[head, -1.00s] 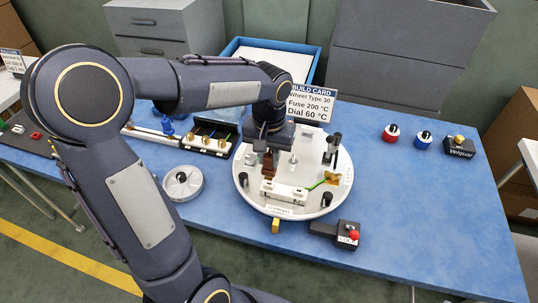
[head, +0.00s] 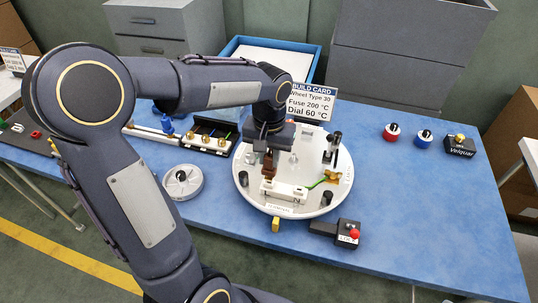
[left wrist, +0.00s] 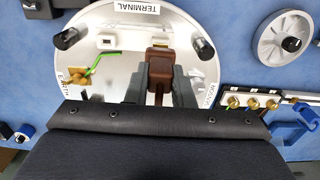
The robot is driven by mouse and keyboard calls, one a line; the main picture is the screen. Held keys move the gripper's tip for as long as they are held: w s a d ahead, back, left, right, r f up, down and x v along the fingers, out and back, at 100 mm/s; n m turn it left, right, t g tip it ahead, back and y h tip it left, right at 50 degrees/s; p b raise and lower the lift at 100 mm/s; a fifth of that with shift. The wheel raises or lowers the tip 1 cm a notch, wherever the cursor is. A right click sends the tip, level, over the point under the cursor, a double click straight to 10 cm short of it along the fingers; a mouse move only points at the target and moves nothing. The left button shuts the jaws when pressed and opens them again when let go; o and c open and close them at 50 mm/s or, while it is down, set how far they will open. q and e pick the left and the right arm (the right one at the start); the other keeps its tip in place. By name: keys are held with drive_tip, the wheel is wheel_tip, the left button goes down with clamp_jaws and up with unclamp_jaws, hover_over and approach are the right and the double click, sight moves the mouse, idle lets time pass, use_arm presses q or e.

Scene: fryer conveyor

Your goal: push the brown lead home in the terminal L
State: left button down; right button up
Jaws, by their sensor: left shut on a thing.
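My left gripper (left wrist: 161,82) is shut on the brown lead (left wrist: 159,62), a brown block-shaped piece between its two dark fingers. In the head view the brown lead (head: 269,169) stands over the left end of the white terminal block (head: 285,192), at the side marked L. Its lower end meets the block's top; I cannot tell how deep it sits. The block lies near the front of the round white plate (head: 318,208). My right gripper is not in view.
Black posts stand around the plate. A grey wheel (head: 182,181) and a rack with brass fittings (head: 209,138) lie to its left. A box with a red button (head: 348,233) sits front right. A build card (head: 309,101) stands behind.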

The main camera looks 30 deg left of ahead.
use_arm(q)
drive_tip(key=shift+f+b, duration=0.8)
drive_tip(key=shift+f, duration=0.3)
idle(0.4)
drive_tip(key=c, duration=1.2)
unclamp_jaws()
drive_tip(key=shift+o, duration=0.2)
drive_tip(key=shift+r, duration=0.15)
drive_tip(key=shift+r+p, duration=2.6)
drive_tip(key=shift+r, duration=0.35)
